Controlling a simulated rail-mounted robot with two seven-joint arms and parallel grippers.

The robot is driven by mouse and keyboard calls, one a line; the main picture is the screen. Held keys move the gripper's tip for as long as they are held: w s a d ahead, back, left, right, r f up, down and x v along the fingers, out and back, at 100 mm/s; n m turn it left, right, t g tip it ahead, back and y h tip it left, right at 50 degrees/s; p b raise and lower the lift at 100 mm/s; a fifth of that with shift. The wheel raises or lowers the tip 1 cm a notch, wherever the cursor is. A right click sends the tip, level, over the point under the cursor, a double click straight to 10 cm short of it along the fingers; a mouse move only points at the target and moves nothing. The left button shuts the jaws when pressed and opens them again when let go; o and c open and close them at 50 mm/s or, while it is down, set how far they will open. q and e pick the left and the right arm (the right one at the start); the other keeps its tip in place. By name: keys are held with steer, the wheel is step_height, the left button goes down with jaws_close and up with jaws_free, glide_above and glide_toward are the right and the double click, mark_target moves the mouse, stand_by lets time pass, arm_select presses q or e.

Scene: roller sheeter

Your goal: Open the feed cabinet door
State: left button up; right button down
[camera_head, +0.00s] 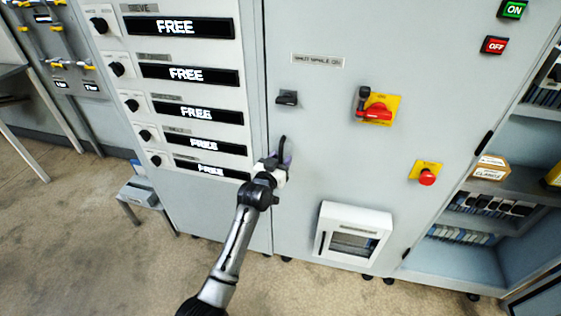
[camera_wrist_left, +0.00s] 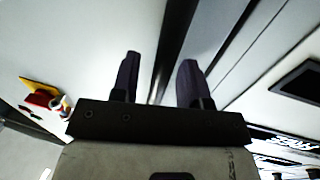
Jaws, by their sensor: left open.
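The grey cabinet door (camera_head: 330,150) with a small unclear label plate (camera_head: 318,61) stands in the middle of the head view and looks shut. A small black handle (camera_head: 287,97) sits near its left edge. A red rotary switch on a yellow plate (camera_head: 376,108) is to the handle's right; a red and yellow control also shows in the left wrist view (camera_wrist_left: 42,96). My left gripper (camera_head: 284,157) is open and empty, below the handle near the door's left edge. In the left wrist view its two fingers (camera_wrist_left: 159,82) stand apart; the handle is not clearly visible between them.
A panel with several "FREE" displays (camera_head: 196,73) adjoins the door's left edge. A red emergency button (camera_head: 427,177) and a white framed box (camera_head: 352,232) project from the front. Open shelves (camera_head: 480,185) stand at the right. The floor (camera_head: 110,270) at lower left is mostly clear.

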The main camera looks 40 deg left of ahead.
arm_select(q)
steer(key=shift+c, duration=0.2)
jaws_close()
stand_by(0.4)
